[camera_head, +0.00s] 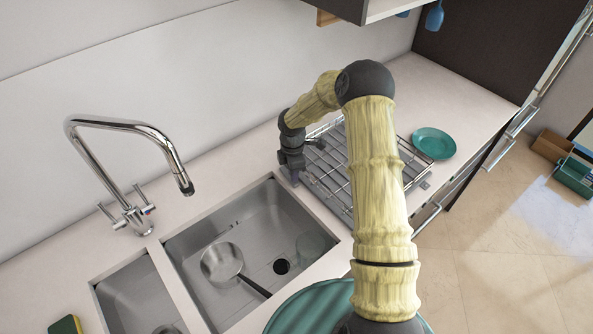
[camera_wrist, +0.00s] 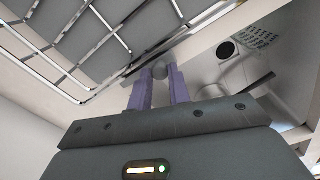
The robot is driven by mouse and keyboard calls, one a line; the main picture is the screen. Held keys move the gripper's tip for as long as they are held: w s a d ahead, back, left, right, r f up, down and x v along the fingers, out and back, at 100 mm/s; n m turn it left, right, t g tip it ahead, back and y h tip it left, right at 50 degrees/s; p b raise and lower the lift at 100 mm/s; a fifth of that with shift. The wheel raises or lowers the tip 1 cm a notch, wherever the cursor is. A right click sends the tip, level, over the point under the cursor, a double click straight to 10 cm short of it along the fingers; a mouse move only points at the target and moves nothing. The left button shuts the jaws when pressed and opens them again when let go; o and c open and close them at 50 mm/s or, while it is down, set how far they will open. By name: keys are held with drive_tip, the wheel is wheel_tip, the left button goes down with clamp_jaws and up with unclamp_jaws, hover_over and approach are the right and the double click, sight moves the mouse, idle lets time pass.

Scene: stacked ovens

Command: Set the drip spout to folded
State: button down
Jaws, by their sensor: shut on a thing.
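My gripper (camera_head: 295,177) reaches down at the left edge of the dish rack (camera_head: 333,160), beside the sink's right rim. In the wrist view, its two purple fingers (camera_wrist: 159,78) are closed around a small grey rounded piece (camera_wrist: 158,70) at their tips. This piece sits at the rack's sink-side edge and appears to be the drip spout. Most of it is hidden between the fingers, so I cannot tell its angle. In the head view my gripper hides it.
The sink (camera_head: 250,255) holds a metal pan (camera_head: 222,262) and a clear glass-like item (camera_head: 310,245). A chrome faucet (camera_head: 130,130) stands behind it. A teal plate (camera_head: 433,143) lies right of the rack. A cabinet (camera_head: 385,8) overhangs the counter.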

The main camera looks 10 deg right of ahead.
drive_tip(key=shift+r, duration=0.1)
drive_tip(key=c, duration=1.3)
unclamp_jaws()
drive_tip(key=shift+r, duration=0.1)
wheel_tip(320, 180, up, 17)
drive_tip(key=b, duration=0.3)
drive_tip(key=shift+r, duration=0.1)
